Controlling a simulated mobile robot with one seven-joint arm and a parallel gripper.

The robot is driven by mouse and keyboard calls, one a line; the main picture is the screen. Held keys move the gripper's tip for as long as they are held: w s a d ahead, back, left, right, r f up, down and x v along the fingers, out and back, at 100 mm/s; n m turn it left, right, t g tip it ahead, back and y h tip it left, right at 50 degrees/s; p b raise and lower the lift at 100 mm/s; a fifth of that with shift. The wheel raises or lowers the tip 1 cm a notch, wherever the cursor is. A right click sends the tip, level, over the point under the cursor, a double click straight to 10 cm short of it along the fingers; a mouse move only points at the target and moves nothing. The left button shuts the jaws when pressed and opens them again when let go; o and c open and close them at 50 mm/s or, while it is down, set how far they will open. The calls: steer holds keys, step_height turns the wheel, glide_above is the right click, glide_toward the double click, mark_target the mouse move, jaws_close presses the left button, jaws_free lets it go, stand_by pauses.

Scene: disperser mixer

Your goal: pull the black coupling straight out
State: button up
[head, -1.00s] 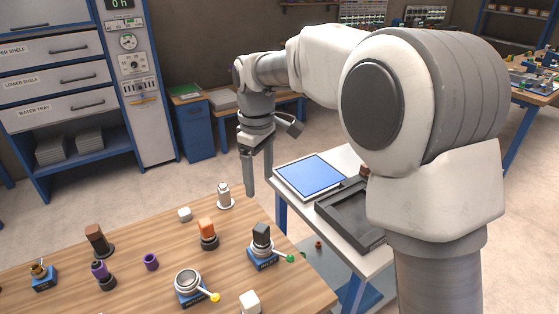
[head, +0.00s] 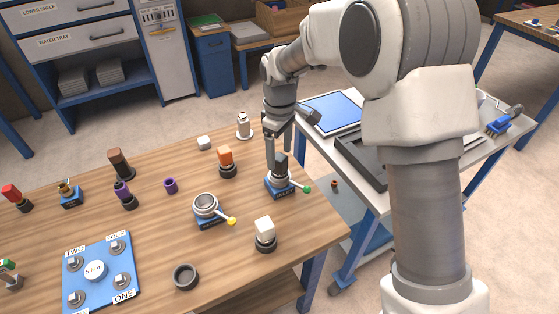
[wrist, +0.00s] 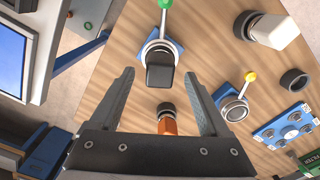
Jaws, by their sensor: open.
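The black coupling (head: 281,163) stands upright in a metal socket on a blue base (head: 280,188) with a green-tipped lever (head: 306,189), near the right edge of the wooden table. In the wrist view the black coupling (wrist: 160,72) shows from above, ahead of and between the fingers. My gripper (head: 279,150) is open and empty, above and around the top of the coupling in the head view; its fingers (wrist: 163,85) also show in the wrist view. I cannot tell whether a finger touches it. The socket is partly hidden by the coupling.
An orange-topped part (head: 225,158) stands left of the coupling. A socket with a yellow-tipped lever (head: 206,207) and a white-topped part (head: 265,232) are nearer. A blue numbered plate (head: 100,270) lies at the front left. A white side table with a dark tray (head: 360,160) stands to the right.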

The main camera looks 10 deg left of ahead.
steer(key=shift+f, duration=1.5)
jaws_close()
steer(key=c, duration=0.8)
jaws_free()
jaws_close()
steer(key=shift+r, duration=0.1)
steer(key=shift+r, duration=0.1)
steer(key=shift+r+p, duration=2.1)
steer(key=shift+r, duration=0.8)
steer(key=shift+r, duration=0.1)
